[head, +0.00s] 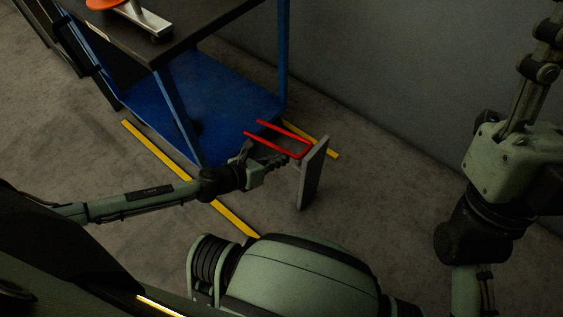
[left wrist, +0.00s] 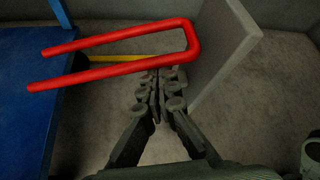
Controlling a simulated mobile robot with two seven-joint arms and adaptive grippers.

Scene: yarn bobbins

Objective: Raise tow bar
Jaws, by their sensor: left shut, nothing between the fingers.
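The red U-shaped tow bar (head: 284,138) sticks out from the cart's lower end, with its closed end against or beside a grey plate (head: 313,174) that stands nearly upright. In the left wrist view the bar (left wrist: 120,64) crosses the upper left and the plate (left wrist: 226,50) is at upper right. My left gripper (head: 270,158) is shut and empty, just below the bar in the picture. Its fingertips (left wrist: 157,82) show close to the bar's closed end; I cannot tell if they touch it. My right arm is at the right edge, its gripper out of view.
The cart has a blue lower shelf (head: 215,95), blue posts and a dark top (head: 165,30) carrying a metal bar and an orange disc. Yellow floor lines (head: 165,155) run beside it. A grey wall (head: 420,70) stands behind. Floor right of the plate is clear.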

